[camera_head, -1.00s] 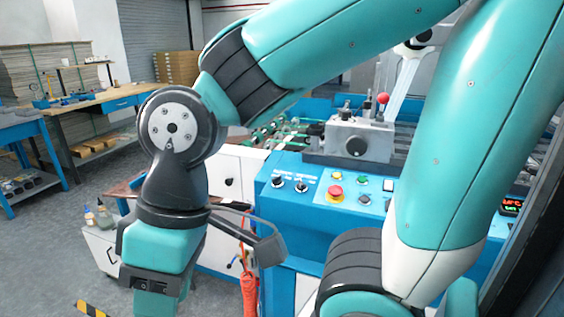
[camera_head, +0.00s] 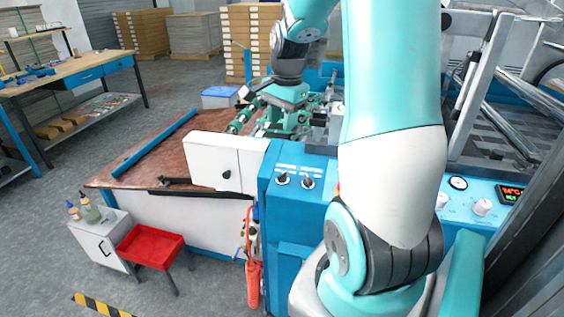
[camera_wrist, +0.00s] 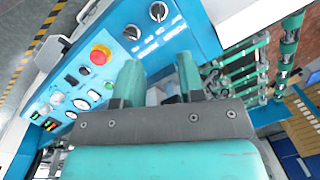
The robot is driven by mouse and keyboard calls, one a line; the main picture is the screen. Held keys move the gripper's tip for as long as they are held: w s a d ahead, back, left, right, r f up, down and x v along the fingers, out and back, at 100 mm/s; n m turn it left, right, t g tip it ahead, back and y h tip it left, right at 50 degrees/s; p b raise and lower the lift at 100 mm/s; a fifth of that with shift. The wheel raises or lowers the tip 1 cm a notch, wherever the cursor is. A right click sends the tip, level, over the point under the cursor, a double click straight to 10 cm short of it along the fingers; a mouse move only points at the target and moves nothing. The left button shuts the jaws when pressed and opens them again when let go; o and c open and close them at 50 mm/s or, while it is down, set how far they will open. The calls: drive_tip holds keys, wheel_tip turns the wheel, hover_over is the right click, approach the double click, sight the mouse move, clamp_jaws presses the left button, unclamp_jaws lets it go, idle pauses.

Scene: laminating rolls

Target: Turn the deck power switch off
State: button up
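The blue control panel (camera_head: 292,205) carries two black rotary switches, a left one (camera_head: 281,179) and a right one (camera_head: 308,182). Their labels are too small to read, so I cannot tell which is the deck power switch. The wrist view also shows two rotary knobs, one nearer the red button (camera_wrist: 131,32) and one farther (camera_wrist: 158,12). My gripper (camera_wrist: 158,80) is open, its two teal fingers apart with nothing held. It is over the machine, apart from the knobs. My arm hides the middle of the panel in the head view.
A red mushroom button (camera_wrist: 100,55) and smaller buttons sit beside the knobs. A white cabinet (camera_head: 226,162) and a copper-coloured table (camera_head: 150,160) stand left of the panel. A red tray (camera_head: 150,246) stands on the floor.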

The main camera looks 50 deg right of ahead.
drive_tip(key=d+m, duration=0.1)
drive_tip(key=d, duration=0.1)
drive_tip(key=p, duration=0.2)
approach(282, 174)
drive_tip(key=f, duration=0.6)
drive_tip(key=w+f, duration=0.1)
drive_tip(key=f, duration=0.2)
drive_tip(key=shift+w, duration=0.1)
drive_tip(key=shift+c, duration=0.4)
drive_tip(key=c, duration=0.6)
